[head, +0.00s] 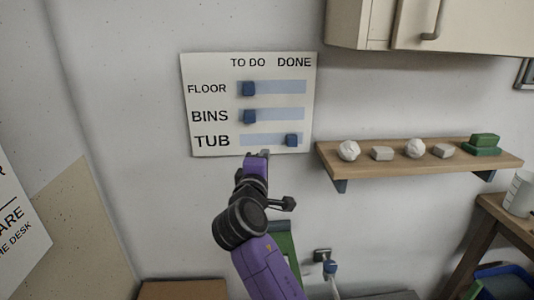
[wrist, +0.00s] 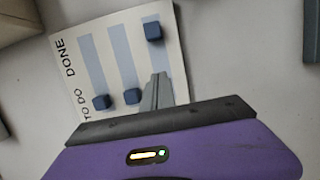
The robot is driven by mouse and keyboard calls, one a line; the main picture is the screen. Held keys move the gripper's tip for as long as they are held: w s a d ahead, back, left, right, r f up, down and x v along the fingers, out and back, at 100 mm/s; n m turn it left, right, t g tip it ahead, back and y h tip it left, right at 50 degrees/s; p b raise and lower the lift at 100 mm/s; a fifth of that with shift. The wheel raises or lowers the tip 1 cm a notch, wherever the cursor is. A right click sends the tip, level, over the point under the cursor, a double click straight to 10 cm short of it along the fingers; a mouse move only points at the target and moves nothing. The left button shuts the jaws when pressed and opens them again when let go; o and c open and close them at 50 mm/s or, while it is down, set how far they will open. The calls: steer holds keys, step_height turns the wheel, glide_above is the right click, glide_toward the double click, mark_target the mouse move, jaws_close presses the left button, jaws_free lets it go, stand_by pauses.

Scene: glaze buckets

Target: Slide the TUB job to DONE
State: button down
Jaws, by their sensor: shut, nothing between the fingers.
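A white board (head: 222,97) on the wall has three pale blue tracks with a dark blue slider each, under TO DO and DONE. The TUB slider (head: 291,140) is on the bottom track, under DONE, with a little track showing to its right. It also shows near the top of the wrist view (wrist: 153,31). The FLOOR slider (head: 249,89) and BINS slider (head: 250,117) are under TO DO. My gripper (head: 264,154) is shut and empty at the board's lower edge, below and left of the TUB slider and apart from it. In the wrist view its fingers (wrist: 157,92) overlap the board.
A wooden shelf (head: 400,158) holding white and grey lumps and green blocks juts out just right of the board. A beige cabinet (head: 440,25) hangs above it. Below stand a wooden table (head: 490,207) and a blue bin (head: 505,283). The wall left of the board is clear.

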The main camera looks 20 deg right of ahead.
steer(key=shift+v, duration=1.55)
steer(key=s+a+r+m+t+y, duration=0.1)
steer(key=s+a+t+y, duration=0.1)
steer(key=a+t+y, duration=0.3)
steer(key=s+a+f+m+y, duration=0.3)
steer(key=s+f+m+y, duration=0.15)
steer(key=s+f, duration=0.85)
steer(key=s+d+f+m+g, duration=0.2)
steer(key=s, duration=1.1)
steer(key=s+d+f+m+g, duration=0.2)
steer(key=s+f, duration=0.1)
steer(key=s, duration=0.9)
steer(key=s+d+f+m+g, duration=0.1)
steer(key=s+d+f+m, duration=0.1)
steer(key=s, duration=1.1)
steer(key=shift+s+d+f+g, duration=0.3)
steer(key=shift+s+d+g, duration=0.1)
steer(key=shift+d, duration=0.15)
